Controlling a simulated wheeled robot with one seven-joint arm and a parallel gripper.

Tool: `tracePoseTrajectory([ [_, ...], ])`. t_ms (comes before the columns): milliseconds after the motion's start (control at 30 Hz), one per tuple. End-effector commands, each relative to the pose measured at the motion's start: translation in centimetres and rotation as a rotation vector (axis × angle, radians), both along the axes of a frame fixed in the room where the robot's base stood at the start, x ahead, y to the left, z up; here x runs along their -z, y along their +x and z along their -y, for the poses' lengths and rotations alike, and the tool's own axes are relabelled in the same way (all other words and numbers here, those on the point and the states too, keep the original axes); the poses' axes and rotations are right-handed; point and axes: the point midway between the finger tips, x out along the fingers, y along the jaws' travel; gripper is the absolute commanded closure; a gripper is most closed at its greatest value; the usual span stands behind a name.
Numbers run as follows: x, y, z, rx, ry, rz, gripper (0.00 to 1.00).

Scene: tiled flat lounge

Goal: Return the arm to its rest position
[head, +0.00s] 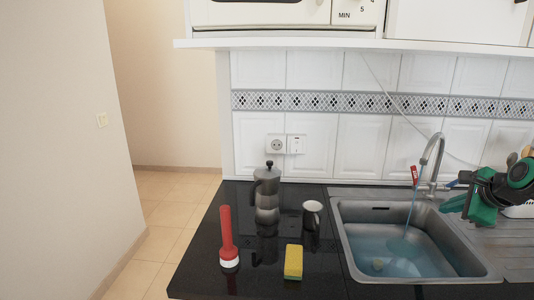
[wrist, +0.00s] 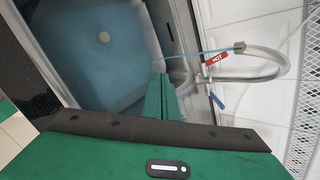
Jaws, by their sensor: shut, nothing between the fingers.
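My gripper (head: 462,207), with green fingers, is at the right edge of the head view, above the right side of the sink and beside the tap. In the wrist view its green fingers (wrist: 160,98) are together with nothing between them, and the sink lies beyond them. Part of my arm is cut off by the right edge of the head view.
The steel sink (head: 350,250) holds bluish water, with a stream falling from the tap (head: 432,165). A shelf (head: 300,43) overhangs the back.

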Motion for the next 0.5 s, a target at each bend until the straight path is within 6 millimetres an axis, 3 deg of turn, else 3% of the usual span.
tracePoseTrajectory([
  [200,2.2,-6.9,-3.9,-0.367,-0.296,-0.247,1.00],
  [500,4.3,-18.2,-8.0,-0.941,-0.538,-0.529,1.00],
])
